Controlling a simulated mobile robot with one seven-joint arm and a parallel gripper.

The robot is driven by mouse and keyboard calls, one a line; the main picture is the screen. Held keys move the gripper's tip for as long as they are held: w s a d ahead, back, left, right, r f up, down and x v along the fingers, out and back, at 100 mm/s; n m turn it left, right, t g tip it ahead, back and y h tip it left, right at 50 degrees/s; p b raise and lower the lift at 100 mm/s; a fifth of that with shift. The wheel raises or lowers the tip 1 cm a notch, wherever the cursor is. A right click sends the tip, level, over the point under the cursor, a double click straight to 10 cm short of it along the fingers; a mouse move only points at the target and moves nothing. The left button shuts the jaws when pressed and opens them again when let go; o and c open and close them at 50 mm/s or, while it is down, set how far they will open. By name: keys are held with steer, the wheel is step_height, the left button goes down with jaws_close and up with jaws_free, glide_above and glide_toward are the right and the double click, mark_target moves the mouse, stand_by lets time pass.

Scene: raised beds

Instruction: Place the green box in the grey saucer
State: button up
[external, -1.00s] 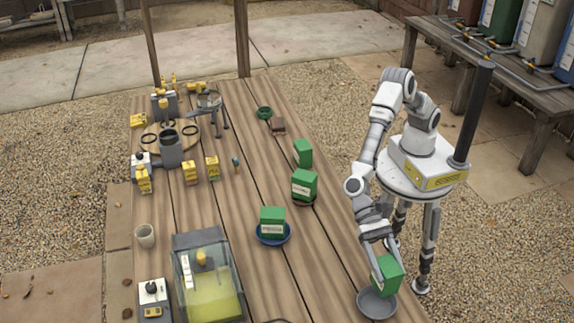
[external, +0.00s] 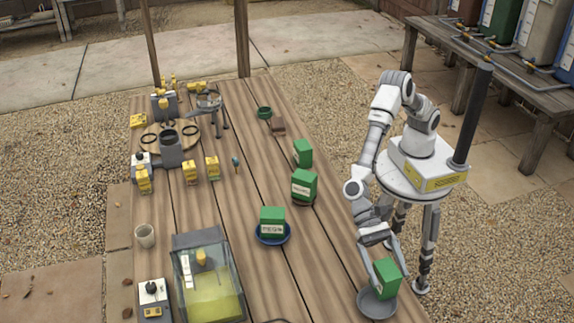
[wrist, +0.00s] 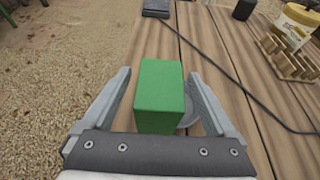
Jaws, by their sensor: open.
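The green box (external: 385,278) is at the back right part of the grey saucer (external: 374,308), near the table's front right edge. It looks nearly upright; I cannot tell whether its base lies fully inside the rim. My gripper (external: 382,256) is open around the box from above. In the wrist view, the fingers of my gripper (wrist: 158,82) stand on both sides of the green box (wrist: 159,92), with gaps. The grey saucer (wrist: 188,112) shows only partly, to the right of the box, which hides the rest.
Another green box (external: 271,220) sits in a blue saucer (external: 272,239), and a third (external: 304,184) on a dark brown saucer (external: 303,201). A clear bin (external: 209,283) stands at the left. The planks between the bin and the grey saucer are mostly clear.

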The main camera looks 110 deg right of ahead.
steer(key=shift+r+p, duration=0.4)
steer(key=shift+r, duration=0.2)
steer(key=p+v, duration=0.1)
steer(key=v, duration=1.1)
steer(key=shift+p, duration=0.4)
steer(key=shift+r, duration=0.1)
steer(key=s+d+r+n+t+h, duration=0.2)
steer(key=s+d+n+h, duration=0.2)
steer(key=d, duration=1)
steer(key=s+d+r+n+t+h, duration=0.1)
steer(key=s+d+r+n+h, duration=0.1)
steer(key=s+d+n+h, duration=0.3)
steer(key=s+d+r+n+t+h, duration=0.2)
steer(key=s+d+n, duration=0.7)
steer(key=d, duration=1.5)
steer(key=s+r+h, duration=0.1)
steer(key=s+h, duration=0.1)
steer(key=s, duration=0.2)
steer(key=shift+s+t+h, duration=0.2)
steer(key=shift+t+h, duration=0.1)
